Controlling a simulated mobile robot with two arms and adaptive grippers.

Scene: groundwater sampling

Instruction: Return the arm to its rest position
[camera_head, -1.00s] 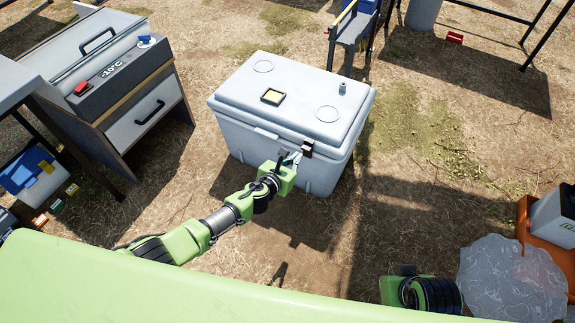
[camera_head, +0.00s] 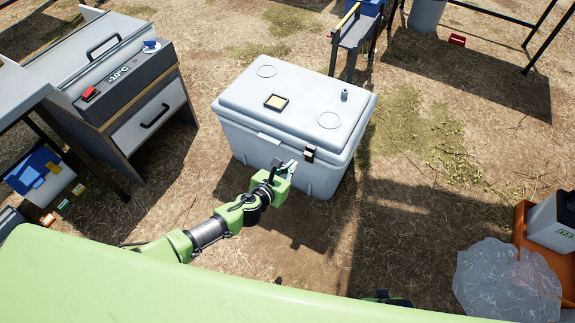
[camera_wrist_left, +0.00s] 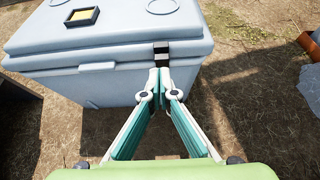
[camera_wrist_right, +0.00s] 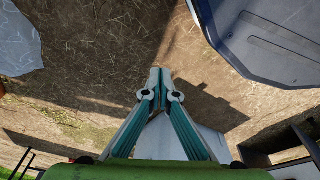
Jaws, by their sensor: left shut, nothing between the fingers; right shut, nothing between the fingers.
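My left arm reaches in from the left in the head view. Its gripper (camera_head: 287,168) is shut and empty, close in front of a closed grey cooler box (camera_head: 268,143) and near the dark latch on its front. In the left wrist view the shut fingertips (camera_wrist_left: 160,75) line up just below the latch (camera_wrist_left: 161,48); I cannot tell whether they touch the box. My right gripper (camera_wrist_right: 160,75) is shut and empty in the right wrist view, over bare ground. Only a dark bit of my right arm shows at the bottom edge of the head view.
A freezer cabinet (camera_head: 150,108) reading -10°C stands at the left. A clear plastic bag (camera_head: 505,280) and an orange crate (camera_head: 521,228) lie at the right. A bench (camera_head: 356,40) stands behind the box. Ground right of the box is open.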

